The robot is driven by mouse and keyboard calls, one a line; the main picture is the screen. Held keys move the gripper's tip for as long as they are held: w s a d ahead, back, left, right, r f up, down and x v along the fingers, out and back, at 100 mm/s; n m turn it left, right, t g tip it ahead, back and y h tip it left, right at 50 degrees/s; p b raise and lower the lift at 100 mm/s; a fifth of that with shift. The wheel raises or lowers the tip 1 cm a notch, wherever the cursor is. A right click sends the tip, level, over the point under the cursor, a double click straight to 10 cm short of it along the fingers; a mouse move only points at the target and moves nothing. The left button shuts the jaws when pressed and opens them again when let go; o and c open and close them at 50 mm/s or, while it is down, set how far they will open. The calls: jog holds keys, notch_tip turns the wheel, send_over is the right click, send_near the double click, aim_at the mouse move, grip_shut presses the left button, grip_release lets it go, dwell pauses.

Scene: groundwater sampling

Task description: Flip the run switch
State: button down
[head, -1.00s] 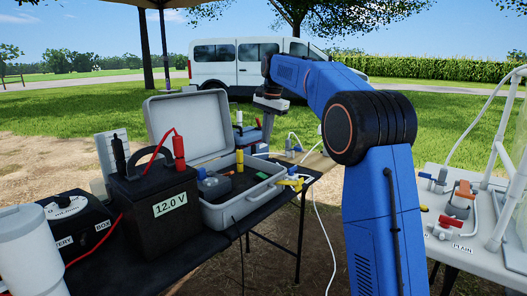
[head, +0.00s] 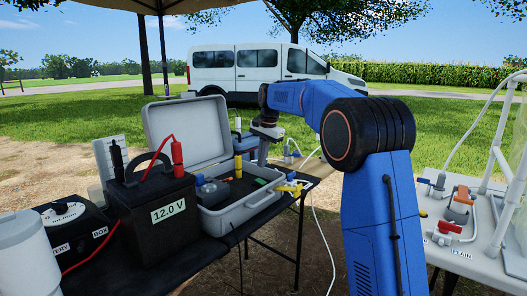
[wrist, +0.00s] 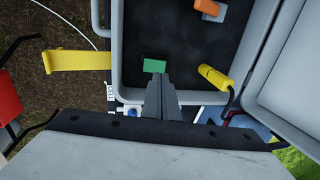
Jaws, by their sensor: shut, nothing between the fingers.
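My gripper (wrist: 158,82) is shut and empty. In the wrist view its tips are beside a small green block (wrist: 154,66), close to its edge; I cannot tell whether they touch. The green block lies on the dark floor of an open grey case (wrist: 117,50) and also shows in the head view (head: 261,181). An orange piece on a grey base (wrist: 207,8) is farther into the case. I read no run label, so I cannot tell which piece is the run switch.
A black 12.0 V battery (head: 155,213) with red and black clamps stands left of the case (head: 240,212). A yellow lever (wrist: 78,61) sticks out of the case's side, and a yellow plug (wrist: 216,78) is inside. The raised lid (head: 188,128) stands behind.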

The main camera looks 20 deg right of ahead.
aim_at(262, 182)
jog(key=shift+w+a+f, duration=0.1)
jog(key=shift+w+f, duration=0.05)
jog(key=shift+f, duration=0.85)
jog(key=shift+w+a+f, duration=0.15)
jog(key=shift+f, duration=0.8)
jog(key=shift+w+a+f, duration=0.1)
jog(key=shift+w+f, duration=0.05)
jog(key=shift+f, duration=0.85)
jog(key=shift+w+a+f+g, duration=0.15)
jog(key=shift+w+f+g, duration=0.05)
jog(key=shift+f+g, duration=0.1)
jog(key=shift+s, duration=0.1)
jog(key=shift+s+f, duration=0.1)
jog(key=shift+f, duration=0.05)
jog(key=shift+s+d, duration=0.1)
jog(key=shift+d, duration=0.1)
jog(key=shift+s+d, duration=0.35)
jog(key=shift+s, duration=0.15)
